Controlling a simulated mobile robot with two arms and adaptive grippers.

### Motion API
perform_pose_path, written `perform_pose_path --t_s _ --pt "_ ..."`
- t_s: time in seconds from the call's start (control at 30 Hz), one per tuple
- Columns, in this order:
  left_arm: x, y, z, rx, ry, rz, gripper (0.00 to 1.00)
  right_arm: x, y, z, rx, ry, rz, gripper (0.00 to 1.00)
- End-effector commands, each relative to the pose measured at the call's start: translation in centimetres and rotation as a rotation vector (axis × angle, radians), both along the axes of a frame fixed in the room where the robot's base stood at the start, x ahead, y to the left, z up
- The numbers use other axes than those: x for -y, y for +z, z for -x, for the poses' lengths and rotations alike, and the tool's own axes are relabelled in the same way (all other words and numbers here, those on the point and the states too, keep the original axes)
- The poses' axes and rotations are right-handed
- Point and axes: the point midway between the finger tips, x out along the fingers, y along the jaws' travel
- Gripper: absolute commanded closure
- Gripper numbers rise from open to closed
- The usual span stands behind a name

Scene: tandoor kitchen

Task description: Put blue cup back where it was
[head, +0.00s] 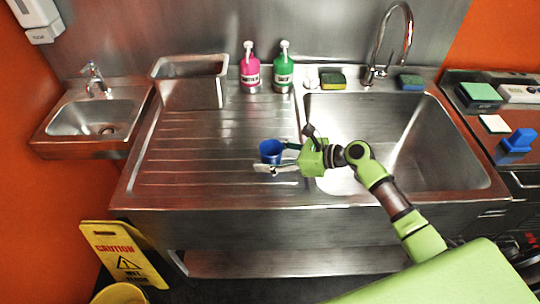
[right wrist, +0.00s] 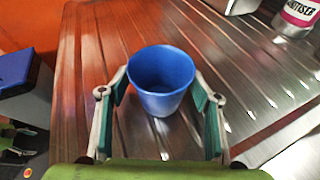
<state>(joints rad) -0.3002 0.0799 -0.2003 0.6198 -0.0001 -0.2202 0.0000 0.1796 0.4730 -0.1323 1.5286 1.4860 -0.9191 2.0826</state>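The blue cup (head: 271,150) is upright over the ribbed steel drainboard (head: 190,160), left of the sink basin, and appears to stand on it. In the right wrist view the cup (right wrist: 162,82) sits between the two fingers of my right gripper (right wrist: 162,98), with its open mouth showing. The fingers are spread, one on each side, close to the cup's wall; a narrow gap seems to show at the right. In the head view my right gripper (head: 273,158) reaches the cup from the right. My left gripper is not in view.
The sink basin (head: 435,150) with a tall faucet (head: 378,68) lies to the right. A pink bottle (head: 250,72), a green bottle (head: 283,72) and sponges (head: 333,80) stand along the back. A steel container (head: 190,88) stands back left. The drainboard's left part is clear.

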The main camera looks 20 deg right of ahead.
Motion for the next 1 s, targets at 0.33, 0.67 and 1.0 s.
perform_pose_path --t_s 0.33,0.67,1.0 --pt "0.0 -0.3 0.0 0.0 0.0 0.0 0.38 1.6 0.8 1.1 0.0 -0.002 0.004 0.42" --pt "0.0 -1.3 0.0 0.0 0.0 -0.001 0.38 6.6 3.5 5.2 -0.001 0.0 0.005 0.42" --pt "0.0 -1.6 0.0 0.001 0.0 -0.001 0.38 8.7 4.9 6.9 0.001 0.0 0.001 0.42"
